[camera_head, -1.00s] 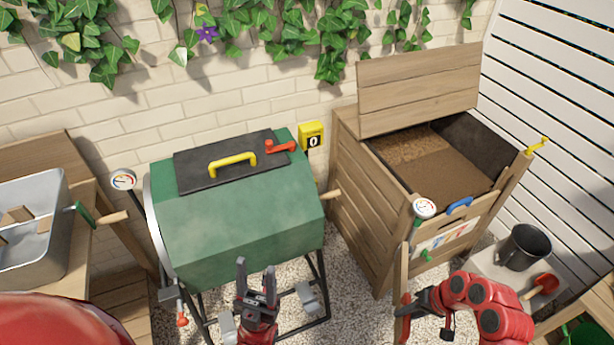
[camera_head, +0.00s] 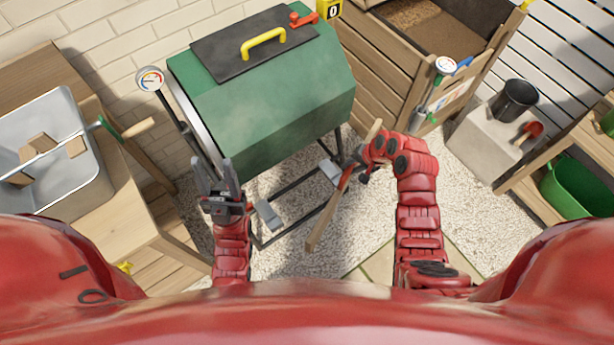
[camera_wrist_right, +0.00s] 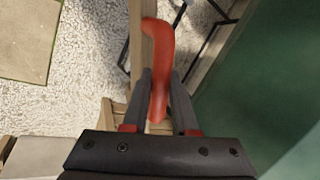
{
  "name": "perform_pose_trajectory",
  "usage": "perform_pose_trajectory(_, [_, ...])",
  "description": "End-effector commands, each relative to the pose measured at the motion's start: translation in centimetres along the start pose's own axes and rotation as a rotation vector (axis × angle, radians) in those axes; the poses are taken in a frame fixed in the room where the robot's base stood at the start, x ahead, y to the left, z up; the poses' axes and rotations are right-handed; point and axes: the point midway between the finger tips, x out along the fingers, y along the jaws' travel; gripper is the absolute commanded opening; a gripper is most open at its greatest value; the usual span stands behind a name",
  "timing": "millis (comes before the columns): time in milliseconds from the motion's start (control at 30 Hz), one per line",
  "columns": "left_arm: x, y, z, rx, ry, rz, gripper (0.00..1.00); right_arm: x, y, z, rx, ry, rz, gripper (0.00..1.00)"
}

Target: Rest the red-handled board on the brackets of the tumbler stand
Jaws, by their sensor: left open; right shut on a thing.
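My right gripper (camera_head: 360,168) is shut on the red handle (camera_wrist_right: 158,50) of a long wooden board (camera_head: 324,224). The board hangs slanted, its lower end toward me and its upper end near the crate. The green tumbler (camera_head: 265,105) stands on a dark metal frame with two grey brackets, a left one (camera_head: 268,215) and a right one (camera_head: 330,171). The board passes just right of the right bracket and lies across neither; I cannot tell whether it touches. My left gripper (camera_head: 214,178) is open and empty, left of the left bracket.
A wooden bench with a metal tub (camera_head: 62,188) stands at the left. A wooden compost crate (camera_head: 385,75) is behind the board. A dark pot (camera_head: 514,98) on a pale block and a green bin (camera_head: 575,190) are at the right. Gravel floor lies open below the stand.

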Motion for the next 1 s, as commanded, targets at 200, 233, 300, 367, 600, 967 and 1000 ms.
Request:
perform_pose_trajectory(200, [-3.1,0.2,0.5,0.0,0.0,0.0,0.5,8.1,-2.3,-0.1,0.217,0.087,0.006,0.0])
perform_pose_trajectory(233, [-3.5,0.2,0.6,0.0,0.0,0.0,0.5,9.1,-2.6,0.1,0.24,0.097,0.009,0.0])
perform_pose_trajectory(300, [-4.1,0.2,0.7,0.0,0.0,0.0,0.5,11.2,-3.5,0.5,0.287,0.123,0.009,0.0])
perform_pose_trajectory(367, [-4.6,0.2,0.8,0.0,0.0,0.0,0.5,12.6,-4.4,1.0,0.315,0.141,0.006,0.0])
perform_pose_trajectory(600, [-5.7,0.3,1.0,0.0,0.0,0.0,0.5,16.0,-6.6,2.5,0.372,0.189,-0.008,0.0])
perform_pose_trajectory(967, [-6.2,0.3,1.1,0.0,0.0,0.0,0.5,17.1,-6.9,3.0,0.38,0.196,-0.012,0.0])
perform_pose_trajectory(1000, [-6.3,0.3,1.1,0.0,0.0,0.0,0.5,17.2,-6.8,3.0,0.38,0.195,-0.012,0.0])
